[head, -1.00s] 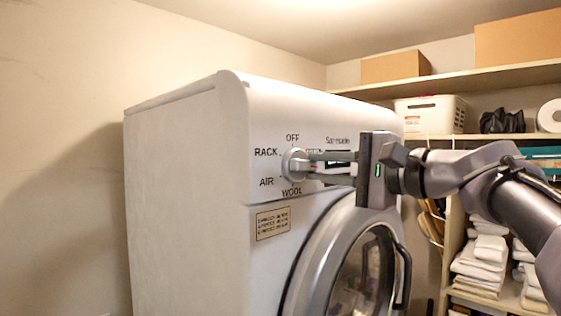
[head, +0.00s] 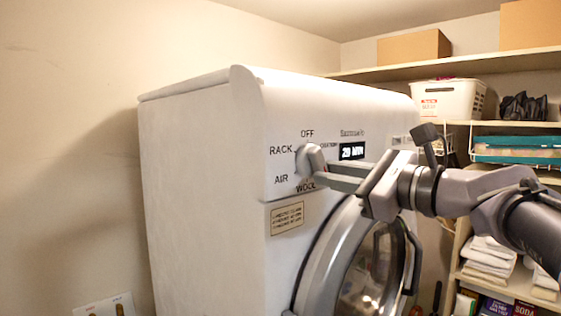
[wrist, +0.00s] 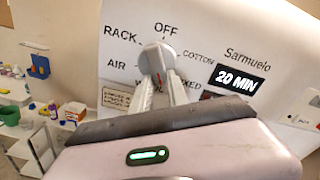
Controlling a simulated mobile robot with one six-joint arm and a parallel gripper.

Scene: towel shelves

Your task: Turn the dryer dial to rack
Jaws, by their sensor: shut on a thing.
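The white dryer (head: 200,180) has a round dial (head: 308,160) on its front panel. The labels OFF, RACK, AIR and WOOL ring its left side, and COTTON is at its right. My gripper (head: 322,172) is shut on the dial, its two fingers reaching in from the right and its body tilted. In the wrist view the fingertips (wrist: 160,82) hold the light grey dial (wrist: 157,57) from below. The fingers hide part of the dial and of the lower labels. I cannot tell which label the dial points at.
A display (head: 352,151) reading 20 MIN sits right of the dial. The round dryer door (head: 335,260) is below my gripper. Shelves at the right hold a white basket (head: 447,100), a cardboard box (head: 414,46) and folded towels (head: 488,257). A bare wall is at the left.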

